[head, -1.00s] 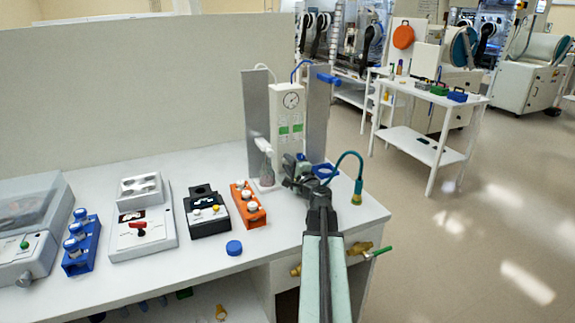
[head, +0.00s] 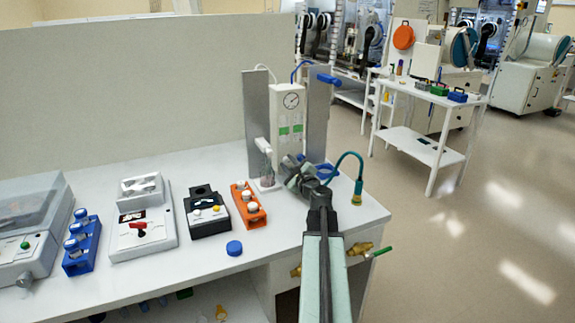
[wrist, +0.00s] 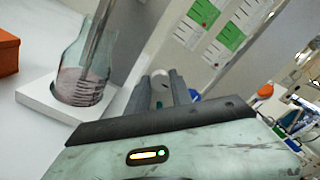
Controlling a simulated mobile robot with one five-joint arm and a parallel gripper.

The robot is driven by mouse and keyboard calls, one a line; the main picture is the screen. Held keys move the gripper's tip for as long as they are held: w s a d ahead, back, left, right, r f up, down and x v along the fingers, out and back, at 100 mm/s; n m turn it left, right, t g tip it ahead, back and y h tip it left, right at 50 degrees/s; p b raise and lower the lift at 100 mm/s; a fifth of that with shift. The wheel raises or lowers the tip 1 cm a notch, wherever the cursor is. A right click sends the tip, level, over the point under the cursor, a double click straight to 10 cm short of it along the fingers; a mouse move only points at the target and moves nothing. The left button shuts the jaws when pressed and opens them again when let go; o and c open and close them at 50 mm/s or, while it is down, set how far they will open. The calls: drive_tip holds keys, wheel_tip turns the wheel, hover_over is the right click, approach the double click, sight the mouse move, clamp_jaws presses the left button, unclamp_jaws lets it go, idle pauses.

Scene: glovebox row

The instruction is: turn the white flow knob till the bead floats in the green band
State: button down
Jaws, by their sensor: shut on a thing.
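The white flow meter panel (head: 291,112) stands upright at the back right of the bench, with a round gauge and two green bands (head: 284,131). In the wrist view the panel has white scale strips with green bands (wrist: 230,34). The bead is too small to make out. My gripper (head: 294,178) is at the foot of the panel. In the wrist view my gripper (wrist: 170,92) is shut on the white flow knob (wrist: 159,76), which shows between the fingers. In the head view the gripper hides the knob.
A glass bottle (wrist: 82,72) on a white base (wrist: 42,98) stands close left of my gripper. An orange block (head: 247,205) and a blue cap (head: 234,247) lie to the left.

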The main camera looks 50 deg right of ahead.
idle(0.4)
drive_tip(key=c, duration=1.1)
unclamp_jaws()
drive_tip(key=shift+c, duration=0.2)
drive_tip(key=v, duration=0.8)
drive_tip(key=shift+w, duration=0.1)
